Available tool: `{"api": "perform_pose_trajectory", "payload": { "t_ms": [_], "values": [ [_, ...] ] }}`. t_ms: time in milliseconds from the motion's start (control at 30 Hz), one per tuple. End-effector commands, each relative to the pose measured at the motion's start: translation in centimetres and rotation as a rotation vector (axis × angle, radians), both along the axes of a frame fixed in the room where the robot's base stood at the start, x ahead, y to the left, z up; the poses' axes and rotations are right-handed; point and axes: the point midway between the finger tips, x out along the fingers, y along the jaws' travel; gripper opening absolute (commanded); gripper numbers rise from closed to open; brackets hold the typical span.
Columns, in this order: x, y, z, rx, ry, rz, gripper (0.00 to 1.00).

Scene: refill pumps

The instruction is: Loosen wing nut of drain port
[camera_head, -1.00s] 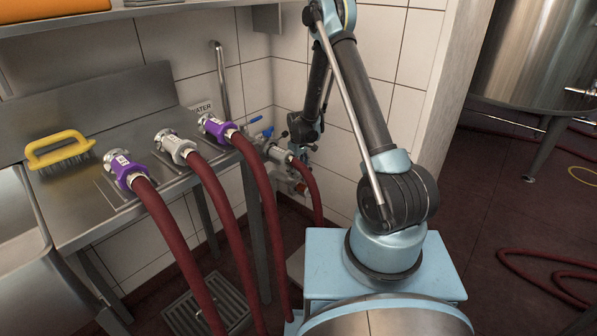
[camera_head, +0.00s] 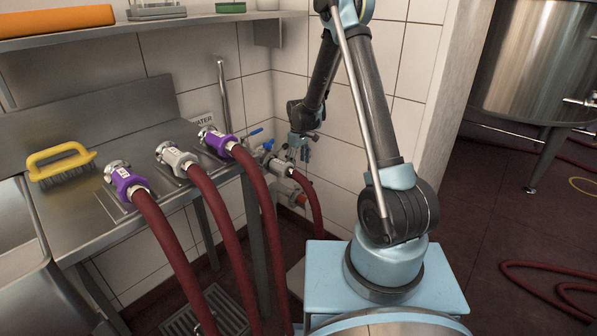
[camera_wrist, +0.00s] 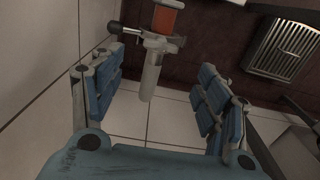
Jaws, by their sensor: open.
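My gripper (camera_head: 299,154) is open beside the wall pipework at the end of the sink bench. In the wrist view my gripper (camera_wrist: 163,72) has its two blue-padded fingers spread wide with nothing between the pads. A pale metal fitting (camera_wrist: 151,75) with an orange part shows beyond the fingers, in line with the gap. A dark-tipped side piece (camera_wrist: 122,29), possibly the wing nut, sticks out left from the fitting.
Three dark red hoses, including the middle hose (camera_head: 215,215), run from couplings on the steel bench (camera_head: 85,215). Another red hose (camera_head: 312,205) hangs below the gripper. A blue-handled valve (camera_head: 257,132) is close left. A floor grate (camera_wrist: 285,47) shows at upper right.

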Motion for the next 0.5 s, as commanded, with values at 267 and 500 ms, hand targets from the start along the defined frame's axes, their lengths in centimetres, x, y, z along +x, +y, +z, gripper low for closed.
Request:
{"api": "perform_pose_trajectory", "payload": {
  "t_ms": [267,500],
  "values": [
    [0.01,0.04,1.44,0.000,0.000,0.000,0.68],
    [0.01,0.04,1.46,0.001,-0.001,0.000,0.68]
  ]
}}
